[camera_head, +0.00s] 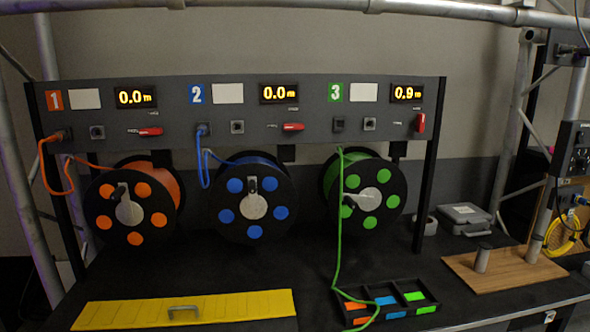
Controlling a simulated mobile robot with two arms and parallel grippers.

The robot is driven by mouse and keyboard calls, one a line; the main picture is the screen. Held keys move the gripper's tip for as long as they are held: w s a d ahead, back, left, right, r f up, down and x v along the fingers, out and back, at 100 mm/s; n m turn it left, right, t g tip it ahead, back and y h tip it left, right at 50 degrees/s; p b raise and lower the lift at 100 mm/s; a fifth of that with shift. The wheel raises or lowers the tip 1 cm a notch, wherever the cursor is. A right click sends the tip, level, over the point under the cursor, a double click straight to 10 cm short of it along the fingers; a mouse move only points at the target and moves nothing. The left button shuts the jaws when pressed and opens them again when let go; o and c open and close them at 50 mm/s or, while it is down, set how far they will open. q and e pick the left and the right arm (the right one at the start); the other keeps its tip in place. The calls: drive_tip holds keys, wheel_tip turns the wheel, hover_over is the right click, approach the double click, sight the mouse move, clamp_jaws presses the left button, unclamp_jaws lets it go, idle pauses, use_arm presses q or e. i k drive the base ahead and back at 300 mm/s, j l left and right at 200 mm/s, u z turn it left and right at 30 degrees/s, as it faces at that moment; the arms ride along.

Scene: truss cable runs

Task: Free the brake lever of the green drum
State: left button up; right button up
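The green drum (364,194) hangs under the panel section marked 3 (336,92), at the right of the row. A red lever (420,123) at the right of that section points up and down. The red levers of sections 1 (150,131) and 2 (293,127) lie level. The display of section 3 (407,93) reads 0.9 m. A green cable (337,240) hangs in front of the drum and runs down to the black tray. Neither of my grippers is in view.
An orange drum (134,201) and a blue drum (249,199) hang to the left. On the table are a yellow board (182,308) with a handle, a black compartment tray (385,303) and a wooden board (506,268) with two posts. A grey case (465,219) stands behind.

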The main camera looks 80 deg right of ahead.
sight(419, 123)
drive_tip(key=z, duration=2.3)
